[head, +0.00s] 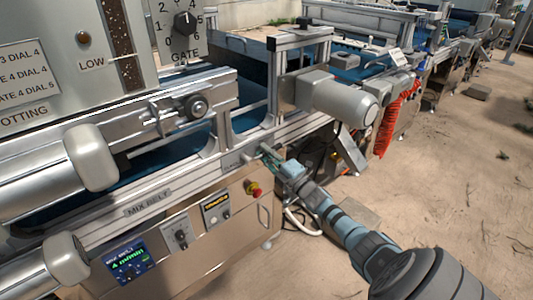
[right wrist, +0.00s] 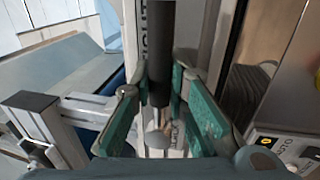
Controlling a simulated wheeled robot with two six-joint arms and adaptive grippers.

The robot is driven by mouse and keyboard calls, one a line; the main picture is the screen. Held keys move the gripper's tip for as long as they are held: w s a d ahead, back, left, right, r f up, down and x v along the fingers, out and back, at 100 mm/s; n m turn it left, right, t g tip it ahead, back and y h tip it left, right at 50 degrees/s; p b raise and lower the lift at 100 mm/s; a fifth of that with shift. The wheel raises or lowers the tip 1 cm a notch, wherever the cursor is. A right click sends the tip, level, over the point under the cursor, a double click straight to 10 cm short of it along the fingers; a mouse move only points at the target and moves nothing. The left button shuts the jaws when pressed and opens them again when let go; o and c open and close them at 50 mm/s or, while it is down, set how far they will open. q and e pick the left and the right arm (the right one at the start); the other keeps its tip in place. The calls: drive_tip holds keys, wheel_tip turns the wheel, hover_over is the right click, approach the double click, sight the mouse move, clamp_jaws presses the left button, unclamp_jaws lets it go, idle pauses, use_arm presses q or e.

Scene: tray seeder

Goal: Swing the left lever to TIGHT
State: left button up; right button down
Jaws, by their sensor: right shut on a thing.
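In the right wrist view a dark rod-like lever (right wrist: 160,62) runs down between the green-padded fingers of my right gripper (right wrist: 160,100), which is shut on it. A pale round end (right wrist: 158,144) shows below the dark part. In the head view my right gripper (head: 268,158) is at the side rail of the mix belt, beside a small plate, and hides most of the lever. I cannot read a TIGHT mark; only part of a label shows behind the lever. My left gripper is not in view.
The mix belt frame (head: 150,195) runs along the left, with a control screen (head: 127,261) and a red stop button (head: 253,188) below. A grey motor (head: 340,97) sticks out just above and right of my gripper. Open floor (head: 450,190) lies to the right.

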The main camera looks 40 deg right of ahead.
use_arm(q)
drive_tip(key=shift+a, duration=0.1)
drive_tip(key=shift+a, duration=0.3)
use_arm(e)
drive_tip(key=c, duration=1.6)
unclamp_jaws()
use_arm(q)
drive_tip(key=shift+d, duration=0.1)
use_arm(e)
drive_tip(key=shift+o, duration=0.2)
drive_tip(key=shift+s, duration=0.15)
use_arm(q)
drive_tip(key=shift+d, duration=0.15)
use_arm(e)
drive_tip(key=s+f, duration=0.2)
drive_tip(key=s, duration=0.9)
drive_tip(key=shift+s+f, duration=0.15)
drive_tip(key=shift+s, duration=0.15)
drive_tip(key=shift+a, duration=0.1)
